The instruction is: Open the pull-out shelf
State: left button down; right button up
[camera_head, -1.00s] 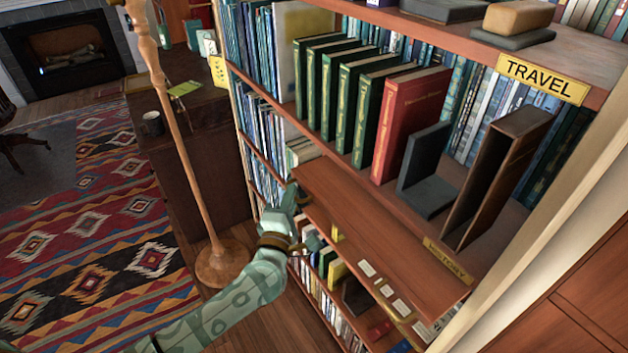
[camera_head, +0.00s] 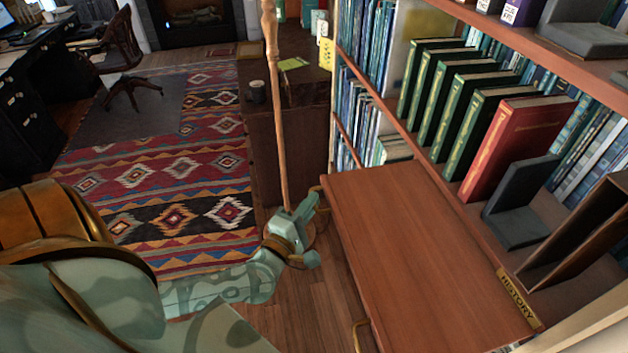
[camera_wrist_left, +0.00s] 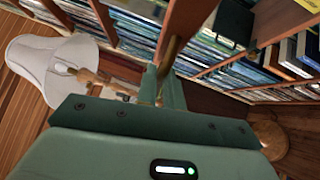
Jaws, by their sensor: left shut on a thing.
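The pull-out shelf (camera_head: 425,255) is a flat reddish-brown wooden board that sticks out from the bookcase, well clear of the books above. It has a brass handle (camera_head: 319,190) at its far front corner and another brass handle (camera_head: 358,336) nearer to me. My left gripper (camera_head: 311,203) is shut on the far handle. In the left wrist view the gripper (camera_wrist_left: 166,85) closes around that handle (camera_wrist_left: 172,50), with the wooden edge just beyond. My right gripper is not in view.
A bookcase (camera_head: 402,122) with green books and a red book (camera_head: 515,140) stands on the right. A thin wooden pole (camera_head: 277,120) rises just behind my left gripper. A patterned rug (camera_head: 170,190) and open floor lie to the left.

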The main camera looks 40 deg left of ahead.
pick_arm(q)
jog(key=shift+f, duration=0.1)
jog(key=c, duration=1.5)
grip_release()
jog(key=shift+s, duration=0.1)
jog(key=s, duration=0.5)
jog(key=s+d+f, duration=0.1)
jog(key=s, duration=0.4)
jog(key=s+d+f, duration=0.1)
jog(key=s, duration=0.5)
